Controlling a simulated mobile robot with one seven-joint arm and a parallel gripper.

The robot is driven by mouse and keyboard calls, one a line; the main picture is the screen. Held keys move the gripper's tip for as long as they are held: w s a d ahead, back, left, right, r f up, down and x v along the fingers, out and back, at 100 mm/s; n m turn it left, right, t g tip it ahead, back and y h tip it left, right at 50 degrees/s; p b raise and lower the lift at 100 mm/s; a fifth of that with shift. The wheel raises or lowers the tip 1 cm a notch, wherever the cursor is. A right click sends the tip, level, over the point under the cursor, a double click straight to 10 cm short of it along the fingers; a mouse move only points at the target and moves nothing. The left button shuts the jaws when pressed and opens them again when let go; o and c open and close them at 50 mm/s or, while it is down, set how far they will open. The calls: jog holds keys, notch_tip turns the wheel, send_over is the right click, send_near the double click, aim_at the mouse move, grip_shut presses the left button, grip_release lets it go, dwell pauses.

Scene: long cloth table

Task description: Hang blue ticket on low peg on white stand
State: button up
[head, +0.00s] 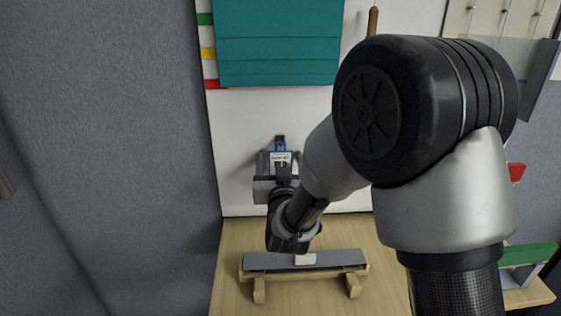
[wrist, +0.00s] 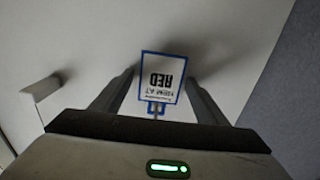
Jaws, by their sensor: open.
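A short grey-white peg (wrist: 42,88) sticks out at the left in the wrist view.
A grey bar on wooden feet (head: 338,260) stands on the wooden tabletop (head: 232,290) below my gripper. A teal panel (head: 280,45) covers the board's upper part. Green, yellow and red tabs line its left edge. My arm hides much of the right side.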

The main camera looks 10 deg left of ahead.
jog(key=shift+s, duration=0.15)
jog(key=v, duration=1.1)
jog(key=s+d+r+g+h, duration=0.1)
jog(key=d+g, duration=0.2)
jog(key=d, duration=0.2)
jog(key=s+d+r+g, duration=0.1)
jog(key=d+r+g, duration=0.1)
jog(key=d, duration=0.3)
jog(key=s+d+m+g+h, duration=0.35)
jog(key=s+d+g, duration=0.35)
jog(key=s+d, duration=1)
notch_tip(320, 180, up, 21)
jog(key=s+a+p, duration=0.2)
jog(key=p, duration=1.8)
jog(key=shift+n, duration=0.25)
